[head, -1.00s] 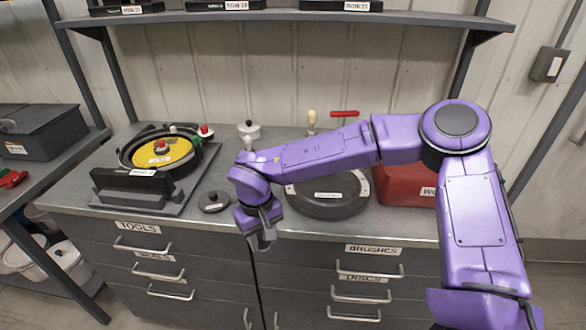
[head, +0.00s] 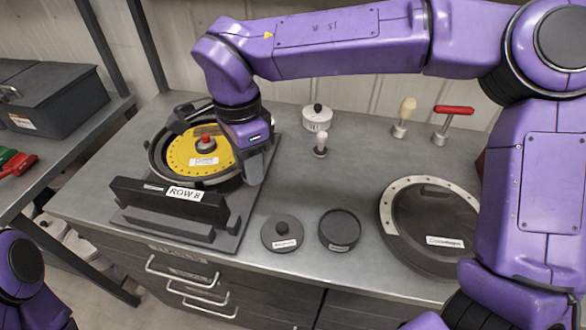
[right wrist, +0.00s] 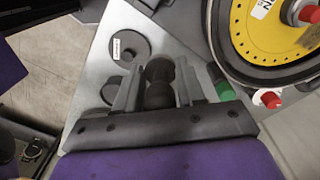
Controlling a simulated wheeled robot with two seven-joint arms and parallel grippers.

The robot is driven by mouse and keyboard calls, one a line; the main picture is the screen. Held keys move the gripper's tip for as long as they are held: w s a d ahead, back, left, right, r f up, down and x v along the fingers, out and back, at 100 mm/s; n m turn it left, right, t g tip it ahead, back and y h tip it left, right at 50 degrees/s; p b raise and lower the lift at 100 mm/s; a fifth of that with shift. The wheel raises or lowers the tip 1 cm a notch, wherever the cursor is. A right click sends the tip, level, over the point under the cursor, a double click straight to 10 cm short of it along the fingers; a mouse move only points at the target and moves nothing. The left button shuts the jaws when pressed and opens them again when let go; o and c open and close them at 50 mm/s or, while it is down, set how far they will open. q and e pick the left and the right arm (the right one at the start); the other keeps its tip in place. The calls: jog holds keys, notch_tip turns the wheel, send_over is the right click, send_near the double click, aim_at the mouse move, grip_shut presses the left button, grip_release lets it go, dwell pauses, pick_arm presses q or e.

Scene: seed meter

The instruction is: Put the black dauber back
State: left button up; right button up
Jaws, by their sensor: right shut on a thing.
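My right gripper (head: 262,165) is over the right side of the seed meter (head: 160,165), just right of its yellow disc (head: 190,155). In the right wrist view its two fingers (right wrist: 158,88) are shut on a dark, knob-ended piece, the black dauber (right wrist: 160,72). In the head view the gripper hides the dauber. A lidded round black pot (head: 282,233) and an open round black cup (head: 340,230) stand side by side on the counter, right of the meter's base plate. The lidded pot also shows in the right wrist view (right wrist: 130,47). My left gripper is out of view.
A white pot with a black knob (head: 317,117), a small pale-topped piece (head: 320,145), a cream-handled tool (head: 405,115) and a red T-handle tool (head: 455,110) stand behind. A large black disc (head: 430,225) lies at right. A ROW 8 block (head: 170,205) fronts the meter.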

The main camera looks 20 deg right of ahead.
jog(key=d, duration=0.2)
jog(key=p, duration=0.3)
send_over(310, 192)
jog(key=a, duration=0.1)
jog(key=f, duration=0.8)
jog(key=shift+w+a+f, duration=0.1)
jog(key=shift+w, duration=0.3)
jog(key=shift+s+d+f, duration=0.1)
jog(key=shift+d+f, duration=0.15)
jog(key=f, duration=0.3)
jog(key=shift+s+d+f, duration=0.15)
jog(key=shift+s+d, duration=0.2)
jog(key=shift+s, duration=0.05)
jog(key=shift+w+f, duration=0.25)
jog(key=shift+w, duration=0.05)
jog(key=shift+s, duration=0.15)
jog(key=o, duration=0.8)
jog(key=shift+s, duration=0.1)
jog(key=shift+c, duration=0.2)
jog(key=o, duration=0.3)
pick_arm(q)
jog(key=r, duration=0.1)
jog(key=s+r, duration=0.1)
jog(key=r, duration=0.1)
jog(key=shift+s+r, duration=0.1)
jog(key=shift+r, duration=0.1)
pick_arm(e)
jog(key=shift+f, duration=0.1)
